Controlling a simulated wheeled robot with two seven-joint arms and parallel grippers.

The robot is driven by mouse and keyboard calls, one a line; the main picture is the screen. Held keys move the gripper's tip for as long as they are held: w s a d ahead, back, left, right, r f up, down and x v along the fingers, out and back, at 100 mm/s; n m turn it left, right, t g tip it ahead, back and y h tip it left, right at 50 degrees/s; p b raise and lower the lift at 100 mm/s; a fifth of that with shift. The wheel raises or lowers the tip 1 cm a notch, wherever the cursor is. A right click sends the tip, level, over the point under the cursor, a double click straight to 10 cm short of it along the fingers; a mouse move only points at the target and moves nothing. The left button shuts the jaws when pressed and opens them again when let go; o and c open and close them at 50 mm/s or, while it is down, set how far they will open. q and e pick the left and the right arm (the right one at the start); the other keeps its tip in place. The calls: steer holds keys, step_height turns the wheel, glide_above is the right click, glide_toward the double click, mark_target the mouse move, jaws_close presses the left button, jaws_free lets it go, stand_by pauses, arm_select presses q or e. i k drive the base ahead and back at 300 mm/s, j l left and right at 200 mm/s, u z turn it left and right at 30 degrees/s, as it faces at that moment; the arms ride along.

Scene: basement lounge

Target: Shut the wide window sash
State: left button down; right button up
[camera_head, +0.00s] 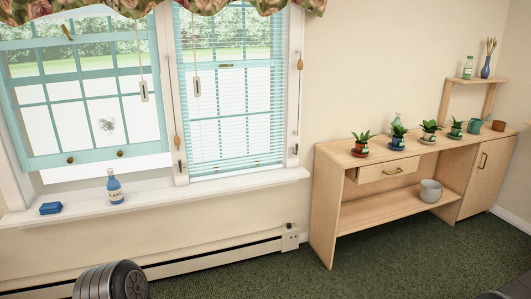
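The wide window sash (96,157) is the turquoise, grid-paned one in the left window. Its bottom rail carries two brass-coloured knobs and stands clear above the white sill (160,196), with a bright gap below it, so the sash is open. A narrower turquoise window (228,120) with lowered blinds is to its right; its lower edge sits close to the sill. Neither of my grippers is in view.
A blue labelled bottle (115,188) and a small blue block (51,208) stand on the sill below the sash. Black weights (110,283) are at the lower left. A wooden shelf unit (325,205) with potted plants stands right. Green carpet between is clear.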

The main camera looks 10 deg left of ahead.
mark_target(95, 154)
steer(key=i+u, duration=0.35)
steer(key=i, duration=0.2)
steer(key=i+u, duration=0.35)
steer(key=i, duration=0.25)
steer(key=i+l+u, duration=0.3)
steer(key=i, duration=0.25)
steer(key=i+j+z, duration=0.15)
steer(key=i, duration=0.4)
steer(key=i+j+z, duration=0.15)
steer(key=i+j, duration=0.3)
steer(key=i+j+z, duration=0.4)
steer(key=i+j, duration=0.25)
steer(key=j, duration=0.15)
